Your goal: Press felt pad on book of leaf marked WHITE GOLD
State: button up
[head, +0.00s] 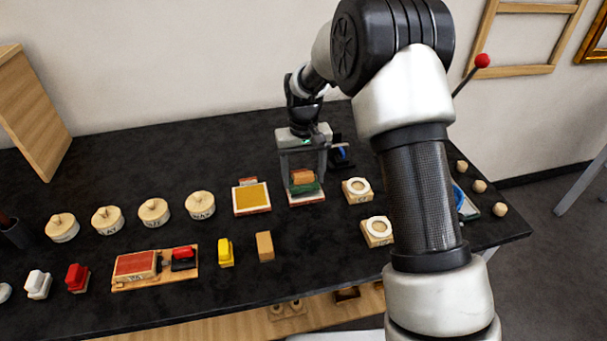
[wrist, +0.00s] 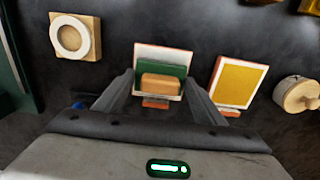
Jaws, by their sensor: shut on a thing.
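My gripper (head: 303,178) points down and is shut on the felt pad, a wooden block (head: 302,176) with a green felt base (head: 306,188). In the wrist view the felt pad (wrist: 160,82) sits between the fingertips. Right under it is a book of leaf (head: 312,199) with a pale page and red edges; the wrist view shows its page (wrist: 164,52) behind the felt. I cannot tell whether felt and page touch. Another book with a gold-yellow page (head: 252,197) lies to its left, and to its right in the wrist view (wrist: 239,86). The book markings are unreadable.
Several round lidded wooden pots (head: 153,212) stand to the left. In front are a red-topped block on a board (head: 137,265), a yellow piece (head: 226,252) and a wooden block (head: 265,246). Square blocks with white rings (head: 357,189) stand to the right. My arm hides part of the right side.

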jog(key=shift+f+b, duration=0.35)
jog(key=shift+f, duration=0.35)
dwell(1.6)
jog(key=shift+r, duration=0.1)
jog(key=shift+r+p, duration=2.35)
jog(key=shift+r, duration=1.15)
